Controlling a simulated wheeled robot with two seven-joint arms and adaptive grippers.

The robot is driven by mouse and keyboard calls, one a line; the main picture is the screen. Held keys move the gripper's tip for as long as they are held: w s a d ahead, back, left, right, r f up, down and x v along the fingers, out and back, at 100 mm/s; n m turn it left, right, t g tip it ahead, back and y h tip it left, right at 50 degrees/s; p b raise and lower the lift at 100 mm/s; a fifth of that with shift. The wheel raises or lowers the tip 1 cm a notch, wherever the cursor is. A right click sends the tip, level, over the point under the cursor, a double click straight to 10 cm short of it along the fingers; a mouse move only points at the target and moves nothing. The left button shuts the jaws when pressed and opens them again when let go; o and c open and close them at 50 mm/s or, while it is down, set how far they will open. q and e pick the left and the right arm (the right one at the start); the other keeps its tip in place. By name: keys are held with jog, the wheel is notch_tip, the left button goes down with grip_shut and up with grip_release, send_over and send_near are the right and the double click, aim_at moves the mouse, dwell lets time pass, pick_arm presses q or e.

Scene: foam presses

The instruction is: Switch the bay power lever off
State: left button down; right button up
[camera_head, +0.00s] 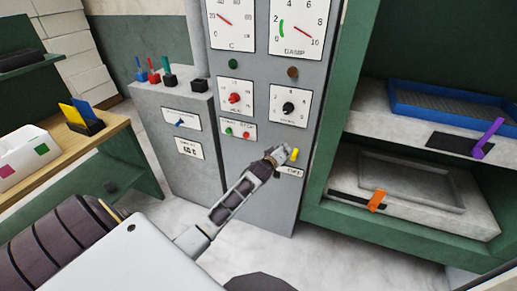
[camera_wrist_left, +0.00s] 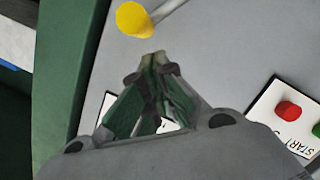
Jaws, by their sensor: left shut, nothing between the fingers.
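The bay power lever has a yellow knob (camera_head: 295,153) low on the grey control panel, at its right side. In the left wrist view the yellow knob (camera_wrist_left: 132,18) sits at the end of a thin grey rod (camera_wrist_left: 168,11), just beyond my fingertips. My left gripper (camera_head: 284,152) is shut and empty beside the knob, at its left in the head view. In the left wrist view its fingertips (camera_wrist_left: 154,58) show a small gap in the picture to the knob; I cannot tell the depth. The gripper partly hides the lever's label plate (camera_head: 292,171). My right gripper is out of view.
The panel (camera_head: 262,158) carries a red dial knob (camera_head: 235,98), a black dial knob (camera_head: 288,107) and start buttons (camera_head: 237,131). A green press frame (camera_head: 325,130) stands close at the right, with a blue tray (camera_head: 400,103) and orange (camera_head: 377,200) and purple (camera_head: 488,138) handles.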

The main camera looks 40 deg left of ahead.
pick_arm(q)
jog(key=shift+w+d+f+m, duration=0.15)
jog(key=shift+d+m, duration=0.25)
jog(key=shift+d, duration=0.25)
jog(key=shift+w+d+f+m, duration=0.15)
jog(key=shift+d+m, duration=0.25)
jog(key=shift+d, duration=0.25)
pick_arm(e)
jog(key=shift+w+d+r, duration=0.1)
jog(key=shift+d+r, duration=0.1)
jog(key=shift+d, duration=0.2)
pick_arm(q)
jog(key=shift+r, duration=0.1)
jog(key=s+a+r+p, duration=0.1)
jog(key=s+r, duration=0.4)
jog(key=s, duration=0.5)
jog(key=shift+s+a+r+p, duration=0.15)
jog(key=shift+p, duration=0.5)
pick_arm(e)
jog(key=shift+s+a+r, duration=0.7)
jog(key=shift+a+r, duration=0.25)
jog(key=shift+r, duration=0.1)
